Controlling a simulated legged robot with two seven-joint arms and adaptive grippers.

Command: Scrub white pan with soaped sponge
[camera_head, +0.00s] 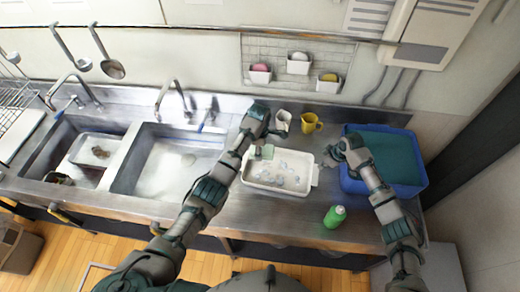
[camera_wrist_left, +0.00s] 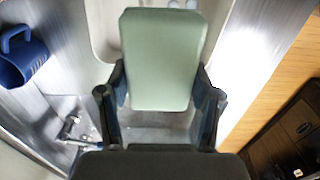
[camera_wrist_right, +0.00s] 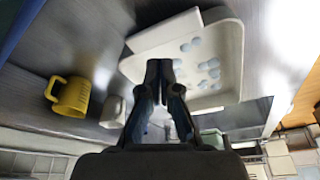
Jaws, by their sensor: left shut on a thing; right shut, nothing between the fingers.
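The white pan (camera_head: 275,188) lies on the steel counter right of the sinks, with several pale bluish soap blobs inside. It also shows in the right wrist view (camera_wrist_right: 236,62). My left gripper (camera_head: 258,146) is shut on the light green sponge (camera_head: 265,152), over the pan's back left corner; whether the sponge touches the pan cannot be told. The sponge (camera_wrist_left: 160,60) fills the middle of the left wrist view. My right gripper (camera_head: 335,152) is shut and empty near the pan's right side. In the right wrist view its closed fingertips (camera_wrist_right: 158,70) overlap the pan's edge.
A yellow mug (camera_head: 310,122) and a white mug (camera_head: 283,120) stand behind the pan. A blue bin (camera_head: 405,190) sits to the right, close to my right arm. A green bottle (camera_head: 335,216) stands near the front edge. Two sinks (camera_head: 172,160) lie left.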

